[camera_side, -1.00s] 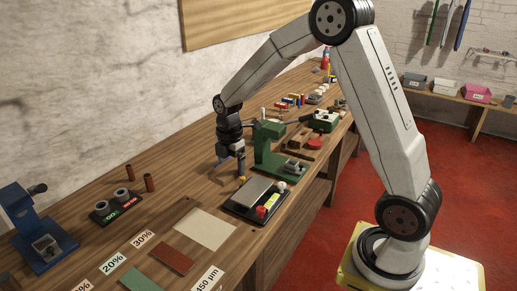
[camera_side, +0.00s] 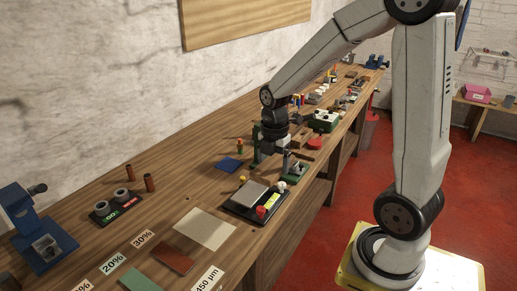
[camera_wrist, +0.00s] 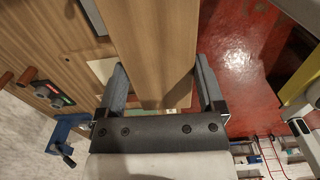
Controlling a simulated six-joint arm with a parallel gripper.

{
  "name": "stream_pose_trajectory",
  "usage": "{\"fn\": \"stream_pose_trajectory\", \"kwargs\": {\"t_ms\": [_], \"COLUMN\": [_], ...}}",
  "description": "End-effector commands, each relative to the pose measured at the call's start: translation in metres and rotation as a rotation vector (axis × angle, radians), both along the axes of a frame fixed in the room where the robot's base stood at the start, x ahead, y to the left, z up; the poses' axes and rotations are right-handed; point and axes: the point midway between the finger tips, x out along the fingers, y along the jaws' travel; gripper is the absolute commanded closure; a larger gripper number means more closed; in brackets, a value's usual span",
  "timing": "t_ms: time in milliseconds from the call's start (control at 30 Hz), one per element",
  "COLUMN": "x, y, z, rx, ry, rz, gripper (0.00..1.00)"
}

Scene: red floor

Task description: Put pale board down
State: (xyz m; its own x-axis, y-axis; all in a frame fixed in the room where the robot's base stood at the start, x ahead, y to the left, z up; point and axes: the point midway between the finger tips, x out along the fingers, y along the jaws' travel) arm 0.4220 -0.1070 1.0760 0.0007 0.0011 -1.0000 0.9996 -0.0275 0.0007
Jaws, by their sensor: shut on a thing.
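My gripper (camera_wrist: 160,68) is shut on a pale wooden board (camera_wrist: 157,40), which fills the space between its two fingers in the wrist view. The board's end shows between the fingers, with bench and floor beyond it.
On the wooden bench (camera_side: 140,199) are a black scale (camera_side: 238,210) with a red knob, a cream sheet (camera_side: 205,229), a blue square (camera_side: 230,164), a blue device (camera_side: 42,243) and printed labels. Red floor (camera_side: 345,225) lies beyond the front edge.

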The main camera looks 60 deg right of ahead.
Motion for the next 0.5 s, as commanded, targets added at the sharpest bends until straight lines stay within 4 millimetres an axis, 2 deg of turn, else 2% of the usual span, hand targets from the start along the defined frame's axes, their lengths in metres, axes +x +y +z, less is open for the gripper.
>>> {"fn": "stream_pose_trajectory", "kwargs": {"t_ms": [100, 200, 500], "x": [-0.021, -0.033, -0.047], "y": [-0.001, 0.0, 0.001], "z": [0.003, 0.004, 0.004], "rx": [0.0, 0.0, 0.0], "ry": [-0.002, -0.002, -0.001], "rz": [0.009, 0.019, 0.029], "gripper": [0.74, 0.74, 0.74]}}
